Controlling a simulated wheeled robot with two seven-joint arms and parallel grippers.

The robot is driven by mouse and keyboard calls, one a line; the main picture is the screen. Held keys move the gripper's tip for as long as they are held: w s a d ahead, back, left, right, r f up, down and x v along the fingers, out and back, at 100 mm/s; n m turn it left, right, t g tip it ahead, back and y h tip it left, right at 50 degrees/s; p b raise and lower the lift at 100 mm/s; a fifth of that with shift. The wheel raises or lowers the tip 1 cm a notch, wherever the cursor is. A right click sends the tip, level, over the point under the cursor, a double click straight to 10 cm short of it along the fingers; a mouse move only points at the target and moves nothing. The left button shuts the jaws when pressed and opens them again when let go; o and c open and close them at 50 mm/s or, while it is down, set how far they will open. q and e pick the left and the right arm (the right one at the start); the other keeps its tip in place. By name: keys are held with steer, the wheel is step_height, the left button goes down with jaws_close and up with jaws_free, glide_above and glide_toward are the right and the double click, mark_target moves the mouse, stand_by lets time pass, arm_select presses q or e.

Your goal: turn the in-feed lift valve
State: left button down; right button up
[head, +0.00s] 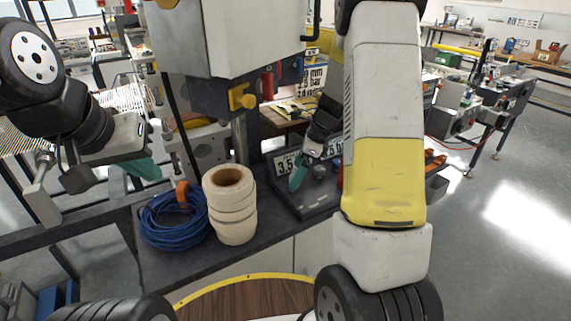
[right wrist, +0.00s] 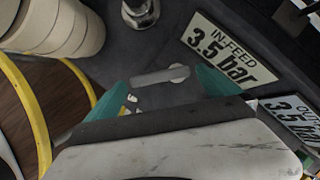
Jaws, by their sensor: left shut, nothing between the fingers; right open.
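The in-feed lift valve shows in the right wrist view as a small grey lever handle (right wrist: 160,76) on a dark panel, beside the plate reading "IN-FEED 3.5 bar" (right wrist: 217,52). My right gripper (right wrist: 157,84) is open, with one teal finger on each side of the lever. I cannot tell whether either finger touches it. In the head view the right gripper (head: 298,178) is over the dark panel on the bench, partly hidden by my right arm. My left gripper (head: 143,169) is shut and empty, to the left above the bench, away from the valve.
A second plate (right wrist: 297,112), starting "OUT" and also reading 3.5 bar, lies at the right. A stack of cream rolls (head: 232,215) and a blue cable coil (head: 172,220) stand on the bench left of the panel.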

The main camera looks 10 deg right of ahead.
steer(key=shift+x, duration=0.9)
steer(key=c, duration=1.8)
steer(key=shift+c, duration=0.2)
